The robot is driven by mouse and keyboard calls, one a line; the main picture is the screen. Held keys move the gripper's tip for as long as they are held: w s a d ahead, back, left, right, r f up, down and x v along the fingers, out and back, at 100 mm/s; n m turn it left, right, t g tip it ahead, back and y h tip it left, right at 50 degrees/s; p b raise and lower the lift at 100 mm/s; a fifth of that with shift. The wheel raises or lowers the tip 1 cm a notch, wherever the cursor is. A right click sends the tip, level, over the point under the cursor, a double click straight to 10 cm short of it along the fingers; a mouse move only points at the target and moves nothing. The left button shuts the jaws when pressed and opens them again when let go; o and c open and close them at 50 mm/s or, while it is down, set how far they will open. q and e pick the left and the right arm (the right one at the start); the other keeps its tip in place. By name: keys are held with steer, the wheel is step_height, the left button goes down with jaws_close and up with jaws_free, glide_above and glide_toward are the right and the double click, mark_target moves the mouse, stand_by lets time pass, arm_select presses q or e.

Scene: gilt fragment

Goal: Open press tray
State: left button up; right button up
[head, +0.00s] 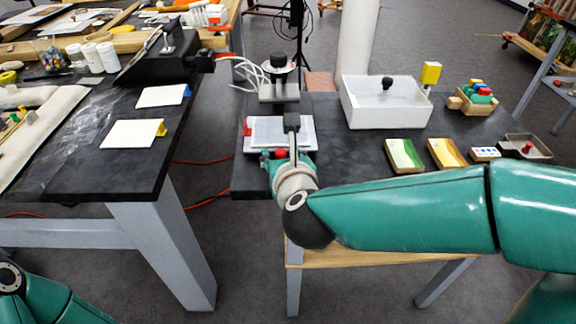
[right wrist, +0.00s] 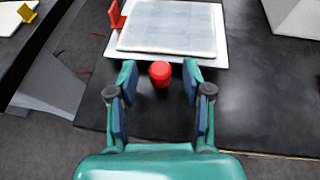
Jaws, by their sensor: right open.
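The press tray (head: 262,132) is a pale plate in a white frame with a red tab at its left, lying on the dark bench below the black press knob (head: 279,60). It also shows in the right wrist view (right wrist: 170,30). A round red knob (right wrist: 160,73) sits at the tray's near edge; it also shows in the head view (head: 280,154). My right gripper (right wrist: 160,78) is open, one finger on each side of the red knob, with gaps on both sides. In the head view my right gripper (head: 284,160) partly covers the tray's front. My left gripper is out of view.
A white basin (head: 385,112) stands right of the press. Green and yellow sample blocks (head: 404,155) and a small grey tray (head: 538,147) lie farther right. A gap with orange cables separates this bench from the left bench (head: 90,180).

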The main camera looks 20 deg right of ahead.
steer(key=v, duration=1.1)
steer(key=shift+s, duration=0.15)
